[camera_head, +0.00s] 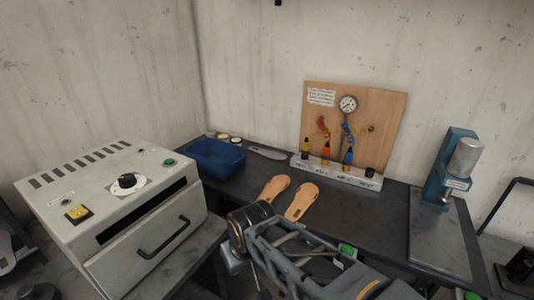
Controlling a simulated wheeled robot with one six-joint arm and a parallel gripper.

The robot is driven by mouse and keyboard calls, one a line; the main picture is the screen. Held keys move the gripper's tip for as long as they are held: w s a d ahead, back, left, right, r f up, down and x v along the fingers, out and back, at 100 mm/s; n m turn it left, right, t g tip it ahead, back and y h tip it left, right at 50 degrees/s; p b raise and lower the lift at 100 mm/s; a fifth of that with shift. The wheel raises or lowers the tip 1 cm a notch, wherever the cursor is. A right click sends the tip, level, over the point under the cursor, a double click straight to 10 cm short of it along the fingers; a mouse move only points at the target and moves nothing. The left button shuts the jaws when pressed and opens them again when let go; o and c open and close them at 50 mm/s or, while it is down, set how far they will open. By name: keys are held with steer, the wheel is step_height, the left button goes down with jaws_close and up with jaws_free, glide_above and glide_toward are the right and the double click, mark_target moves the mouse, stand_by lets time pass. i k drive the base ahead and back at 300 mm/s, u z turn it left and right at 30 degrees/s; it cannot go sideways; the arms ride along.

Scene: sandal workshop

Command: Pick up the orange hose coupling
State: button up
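Several small hose couplings stand in a row on the white base strip of a wooden gauge board at the back of the bench. The orange coupling (326,151) appears to be the second from the left, between a yellow one (305,146) and a blue one with some orange on it (348,156). They are small, and their exact shapes are hard to tell. My folded arm fills the lower middle, well in front of the board and apart from the couplings. My gripper's fingertips cannot be made out among the arm's links.
The wooden board (385,115) carries a pressure gauge (348,104) and coloured parts. Two tan sandal soles (300,201) lie before it on the dark bench (375,215). A blue bin (217,157) and grey oven (115,205) are left; a blue press (445,175) is right.

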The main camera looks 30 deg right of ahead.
mark_target(325, 156)
steer(key=u, duration=1)
steer(key=k, duration=1.1)
steer(key=z, duration=1.55)
steer(key=i, duration=0.6)
